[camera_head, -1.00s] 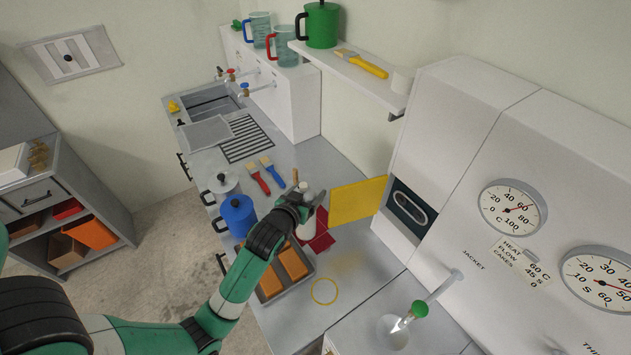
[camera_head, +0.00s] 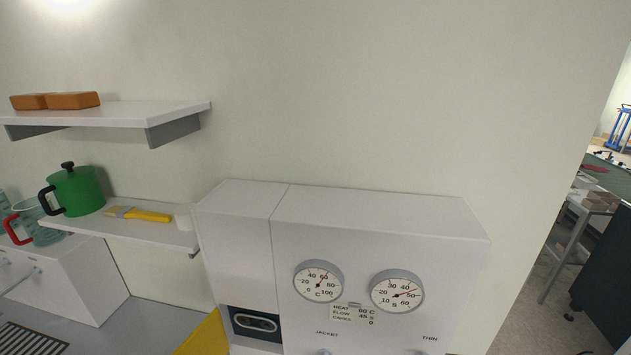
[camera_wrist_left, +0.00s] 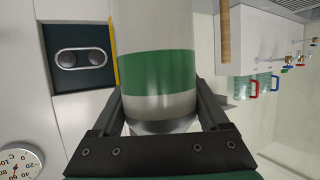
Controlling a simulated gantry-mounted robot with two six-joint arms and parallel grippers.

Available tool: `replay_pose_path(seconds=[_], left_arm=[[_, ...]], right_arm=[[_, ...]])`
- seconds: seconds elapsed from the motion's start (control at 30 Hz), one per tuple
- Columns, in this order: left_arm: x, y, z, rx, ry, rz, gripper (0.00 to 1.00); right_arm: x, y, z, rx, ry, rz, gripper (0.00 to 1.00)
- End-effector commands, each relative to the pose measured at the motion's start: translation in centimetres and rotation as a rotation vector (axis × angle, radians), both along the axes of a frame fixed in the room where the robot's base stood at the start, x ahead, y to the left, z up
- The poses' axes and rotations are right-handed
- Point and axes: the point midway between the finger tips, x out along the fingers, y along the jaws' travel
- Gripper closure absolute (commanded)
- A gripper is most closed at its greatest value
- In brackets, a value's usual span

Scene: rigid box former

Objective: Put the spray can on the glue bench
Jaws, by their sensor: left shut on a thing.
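In the left wrist view, my left gripper (camera_wrist_left: 160,120) is shut on a white spray can (camera_wrist_left: 155,28) with a green band. The can fills the middle of that view between the two fingers, and its far end is cut off by the top edge. What lies beneath the can is hidden there. The head view shows neither of my grippers, the can, nor most of the glue bench. A strip of grey bench top (camera_head: 165,318) shows at the lower left, left of a yellow panel (camera_head: 207,338).
A white machine with two dials (camera_head: 375,235) stands against the wall. A shelf (camera_head: 150,235) holds a green pot (camera_head: 76,191) and a yellow-handled brush (camera_head: 140,214). An upper shelf (camera_head: 150,113) holds orange blocks (camera_head: 72,100). A grey side table (camera_head: 570,235) stands far right.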

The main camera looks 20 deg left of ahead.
Motion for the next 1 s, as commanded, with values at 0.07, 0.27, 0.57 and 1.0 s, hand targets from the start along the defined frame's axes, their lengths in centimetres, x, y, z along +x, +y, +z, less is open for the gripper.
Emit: replay_pose_path(seconds=[0.07,0.27,0.57,1.0], left_arm=[[0.2,-3.5,-1.0,0.001,0.003,-0.085,1.0],[-0.1,-11.6,-2.2,0.0,0.0,-0.319,1.0],[-0.9,-18.8,-0.1,0.001,-0.011,-0.595,1.0],[-1.6,-19.0,5.5,0.0,0.001,-0.62,1.0]], right_arm=[[0.0,0.0,0.0,0.0,0.0,0.0,1.0],[0.0,0.0,0.0,0.0,0.0,0.0,1.0],[0.0,0.0,0.0,0.0,0.0,0.0,1.0],[0.0,0.0,10.4,0.0,-0.001,0.0,1.0]])
